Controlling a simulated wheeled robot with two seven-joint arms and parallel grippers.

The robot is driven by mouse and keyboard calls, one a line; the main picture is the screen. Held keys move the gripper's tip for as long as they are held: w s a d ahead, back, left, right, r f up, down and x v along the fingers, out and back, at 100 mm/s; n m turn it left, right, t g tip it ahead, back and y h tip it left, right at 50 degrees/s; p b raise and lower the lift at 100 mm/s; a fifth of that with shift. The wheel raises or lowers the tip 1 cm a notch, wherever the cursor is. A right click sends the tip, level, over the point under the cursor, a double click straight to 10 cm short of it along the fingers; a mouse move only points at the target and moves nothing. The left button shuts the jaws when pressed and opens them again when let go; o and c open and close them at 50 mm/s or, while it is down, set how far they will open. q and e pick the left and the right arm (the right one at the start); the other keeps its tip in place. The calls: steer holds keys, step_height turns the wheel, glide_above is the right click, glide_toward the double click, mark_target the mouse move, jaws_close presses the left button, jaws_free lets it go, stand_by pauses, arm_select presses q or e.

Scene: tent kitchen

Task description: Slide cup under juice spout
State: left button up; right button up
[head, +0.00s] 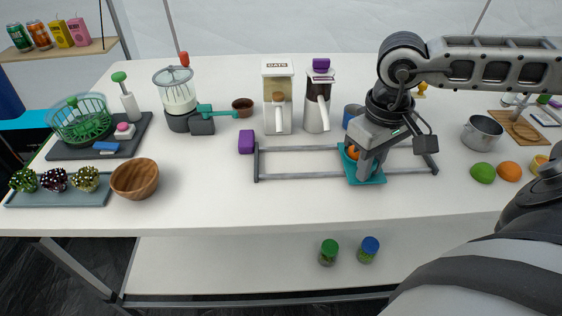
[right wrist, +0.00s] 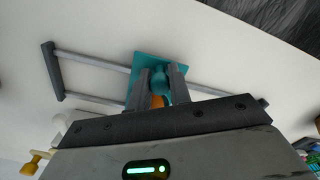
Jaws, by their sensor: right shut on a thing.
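My right gripper (head: 366,170) points down over a teal sliding plate (head: 376,178) near the right end of a grey two-rail frame (head: 300,176). In the right wrist view its fingers (right wrist: 161,84) are closed around a teal knob (right wrist: 158,84) on that plate (right wrist: 145,66). An orange item (head: 352,152) sits at the plate, partly hidden by the gripper. A blue cup (head: 352,112) stands behind the rails, partly hidden. A dispenser with a purple top (head: 319,95) and dark contents stands behind the rails. I cannot tell which thing is the juice spout. My left gripper is not in view.
A purple block (head: 246,141) sits by the rails' left end. An oats dispenser (head: 277,95) and a blender (head: 177,95) stand further left. A metal pot (head: 482,134), a lime (head: 482,173) and an orange (head: 509,171) are at the right. The table front is clear.

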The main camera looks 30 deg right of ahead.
steer(key=shift+s+d+f+b, duration=0.1)
steer(key=shift+s+d+b, duration=0.3)
steer(key=shift+d, duration=0.3)
steer(key=shift+s+d, duration=0.75)
steer(key=shift+d, duration=0.35)
steer(key=shift+s+d+p, duration=0.4)
steer(key=shift+s+d, duration=0.2)
steer(key=shift+d, duration=0.4)
steer(key=shift+s+d+p, duration=0.35)
steer(key=shift+s+d, duration=0.25)
steer(key=shift+d, duration=0.35)
steer(key=shift+s+d, duration=0.25)
steer(key=shift+d, duration=0.15)
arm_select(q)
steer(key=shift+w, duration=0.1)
arm_select(e)
steer(key=shift+d, duration=0.1)
steer(key=o, duration=0.8)
steer(key=shift+c, duration=0.2)
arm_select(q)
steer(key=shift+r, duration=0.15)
